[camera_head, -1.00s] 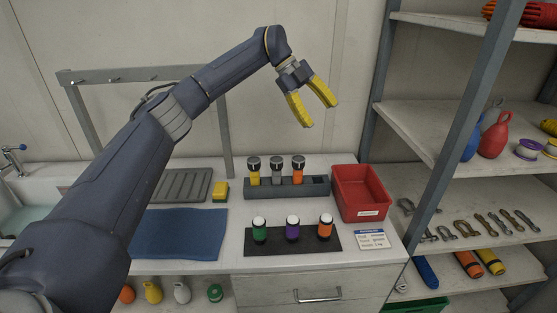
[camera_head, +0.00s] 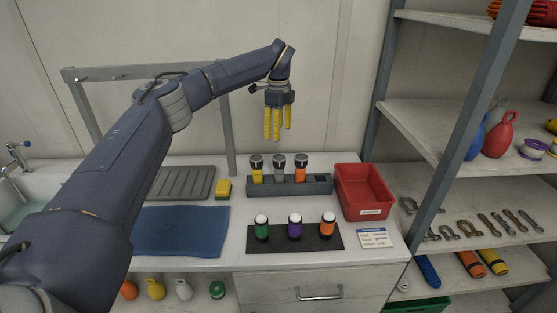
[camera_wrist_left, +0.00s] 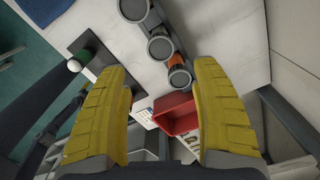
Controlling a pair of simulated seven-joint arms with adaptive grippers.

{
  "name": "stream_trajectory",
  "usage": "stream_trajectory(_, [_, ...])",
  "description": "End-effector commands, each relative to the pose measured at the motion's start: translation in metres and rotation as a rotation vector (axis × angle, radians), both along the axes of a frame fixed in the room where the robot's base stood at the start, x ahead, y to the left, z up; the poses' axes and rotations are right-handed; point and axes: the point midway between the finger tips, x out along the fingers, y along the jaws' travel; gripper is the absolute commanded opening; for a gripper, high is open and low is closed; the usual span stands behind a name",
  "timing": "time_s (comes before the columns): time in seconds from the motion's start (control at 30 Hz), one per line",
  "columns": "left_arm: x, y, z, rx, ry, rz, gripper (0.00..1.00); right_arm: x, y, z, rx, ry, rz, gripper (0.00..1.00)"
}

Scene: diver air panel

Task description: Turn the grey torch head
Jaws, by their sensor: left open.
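The grey torch (camera_head: 279,170) stands upright in the middle of a dark grey rack (camera_head: 318,185), between a yellow torch (camera_head: 257,172) on its left and an orange torch (camera_head: 300,172) on its right. Its round grey head (camera_wrist_left: 160,47) faces up in the left wrist view, with the orange torch's head (camera_wrist_left: 180,79) close by. My left gripper (camera_head: 277,138) is open and empty, its yellow fingers pointing down above the rack, apart from the torches. In the left wrist view the gap between the fingers (camera_wrist_left: 166,100) is empty. My right gripper is not in view.
A red bin (camera_head: 350,200) stands right of the rack. In front, a black mat (camera_head: 268,244) holds green, purple and orange capped items. A yellow sponge (camera_head: 223,188) and blue cloth (camera_head: 180,235) lie left. A shelf post (camera_head: 440,170) rises at right.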

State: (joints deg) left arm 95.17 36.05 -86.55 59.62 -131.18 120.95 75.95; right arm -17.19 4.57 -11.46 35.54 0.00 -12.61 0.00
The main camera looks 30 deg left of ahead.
Motion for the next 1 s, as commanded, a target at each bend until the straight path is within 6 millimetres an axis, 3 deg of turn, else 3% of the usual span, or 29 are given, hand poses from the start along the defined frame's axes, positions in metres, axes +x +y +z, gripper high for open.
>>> stream_trajectory(0.2, [-0.001, -0.001, -0.043, -0.002, 0.003, -0.002, 0.65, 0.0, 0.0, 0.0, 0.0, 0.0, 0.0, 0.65])
stream_trajectory(0.5, [-0.001, -0.001, -0.089, -0.002, 0.002, -0.002, 0.65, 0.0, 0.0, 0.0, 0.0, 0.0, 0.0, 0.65])
stream_trajectory(0.7, [0.0, -0.001, -0.108, -0.002, 0.0, -0.002, 0.65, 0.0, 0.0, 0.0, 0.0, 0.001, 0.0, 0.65])
stream_trajectory(1.0, [0.0, -0.001, -0.116, -0.001, -0.001, -0.002, 0.65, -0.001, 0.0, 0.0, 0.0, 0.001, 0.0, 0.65])
